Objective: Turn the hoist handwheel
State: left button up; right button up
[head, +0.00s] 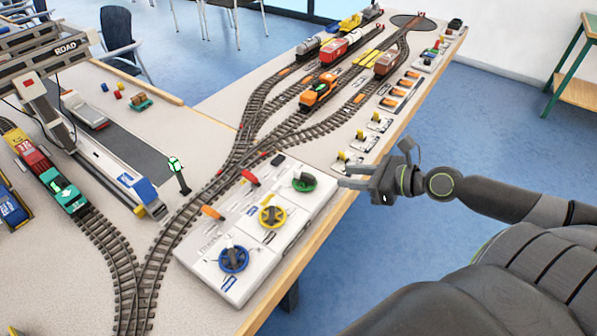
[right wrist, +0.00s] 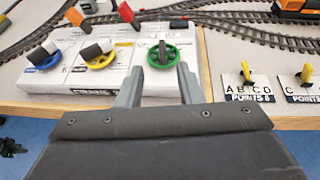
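A white control panel (head: 205,243) carries three handwheels: blue (head: 233,260), yellow (head: 272,216) and green (head: 304,182). Their labels are too small to read, so I cannot tell which is the hoist one. My right gripper (head: 347,176) is open and empty at the panel's right edge, beside the green wheel. In the right wrist view, the green wheel (right wrist: 163,60) lies just ahead of the gap between the open fingers (right wrist: 159,82), seemingly not touched. The blue (right wrist: 43,56) and yellow (right wrist: 99,55) wheels are farther left. My left gripper is not in view.
An orange lever (head: 212,213) and a red lever (head: 250,178) stand on the panel's far side. Small points levers (head: 346,160) line the table edge. Tracks with an orange locomotive (head: 319,94) lie beyond. A gantry crane (head: 70,115) stands left. Open floor lies right.

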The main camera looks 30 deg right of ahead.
aim_at(301, 172)
jog(key=b+x, duration=0.2)
jog(key=x, duration=1.3)
jog(key=shift+w+d+f, duration=0.1)
jog(key=shift+w+f, duration=0.05)
jog(key=shift+w, duration=0.15)
grip_shut()
